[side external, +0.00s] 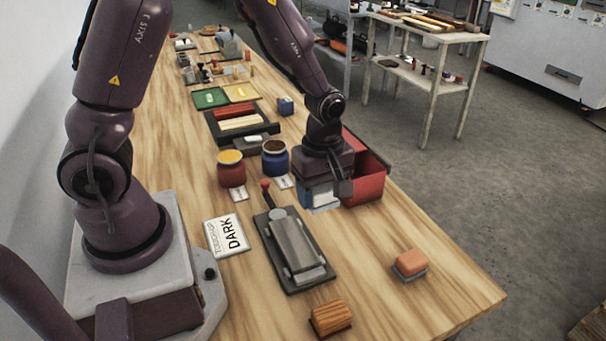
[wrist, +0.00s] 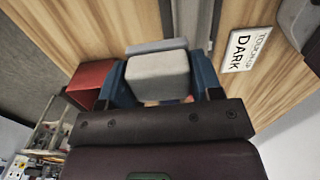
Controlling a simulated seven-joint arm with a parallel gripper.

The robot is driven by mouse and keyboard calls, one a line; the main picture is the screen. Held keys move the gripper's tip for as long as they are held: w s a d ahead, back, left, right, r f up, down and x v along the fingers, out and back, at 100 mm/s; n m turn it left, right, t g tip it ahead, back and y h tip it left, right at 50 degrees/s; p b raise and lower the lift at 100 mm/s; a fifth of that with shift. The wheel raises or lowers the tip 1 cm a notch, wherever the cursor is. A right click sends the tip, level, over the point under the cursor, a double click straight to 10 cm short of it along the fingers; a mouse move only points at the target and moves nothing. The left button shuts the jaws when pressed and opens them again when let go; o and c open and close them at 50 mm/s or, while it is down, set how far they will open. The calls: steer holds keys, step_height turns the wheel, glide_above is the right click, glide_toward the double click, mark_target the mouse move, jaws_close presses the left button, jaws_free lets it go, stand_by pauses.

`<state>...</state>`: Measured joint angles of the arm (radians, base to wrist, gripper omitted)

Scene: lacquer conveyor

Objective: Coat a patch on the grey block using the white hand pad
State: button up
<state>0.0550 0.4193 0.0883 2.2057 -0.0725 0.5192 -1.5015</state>
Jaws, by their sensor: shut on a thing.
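The white hand pad (wrist: 157,75) is between the two blue fingers of my gripper (wrist: 162,84) in the wrist view, with a flat pale plate on its far side. In the side view my gripper (side external: 326,190) is shut on it, and only the pad's pale lower edge (side external: 325,208) shows below the fingers. My gripper is right of and behind the grey block (side external: 294,243), just left of the red bin. The grey block lies on a dark base plate on the bench, with a red-knobbed lever at its far end. The pad's underside is hidden.
A red bin (side external: 370,178) stands close beside my gripper. A red pot (side external: 231,172) with yellow contents and a blue pot (side external: 275,160) with dark contents stand left. A DARK card (side external: 227,236), an orange pad (side external: 410,262) and a wooden block (side external: 331,318) lie nearer.

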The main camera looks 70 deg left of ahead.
steer(key=w+a+f+n, duration=0.15)
steer(key=a+n, duration=0.45)
steer(key=a, duration=1.2)
step_height(320, 180, up, 3)
steer(key=n, duration=0.3)
glide_above(275, 146)
steer(key=shift+s+a+f, duration=0.15)
steer(key=shift+a+f, duration=0.05)
steer(key=shift+w+a+r, duration=0.1)
steer(key=shift+w+r, duration=0.15)
steer(key=shift+r, duration=0.05)
steer(key=shift+s+f, duration=0.1)
steer(key=shift+f, duration=2.85)
steer(key=shift+f, duration=1.1)
steer(key=shift+r, duration=3.55)
